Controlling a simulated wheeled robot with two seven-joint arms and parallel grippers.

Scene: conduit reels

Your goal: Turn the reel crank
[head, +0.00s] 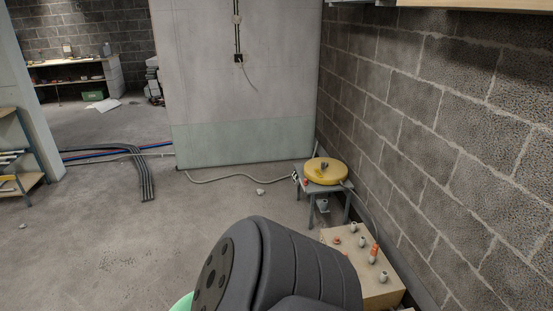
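A yellow round reel (325,171) lies flat on a small grey stand (314,187) against the block wall, right of the picture's middle. A small dark piece (324,166) sticks up near the middle of its top; it may be the crank, but it is too small to tell. Neither of my grippers is in view. A large dark link of my own arm fills the bottom middle and hides the floor there.
A wooden box (383,285) with several small fittings and an orange item (374,252) stands in front of the reel stand. A grey hose (240,179) runs along the floor to the stand. Black conduits (144,172) lie at left. The left-middle floor is mostly clear.

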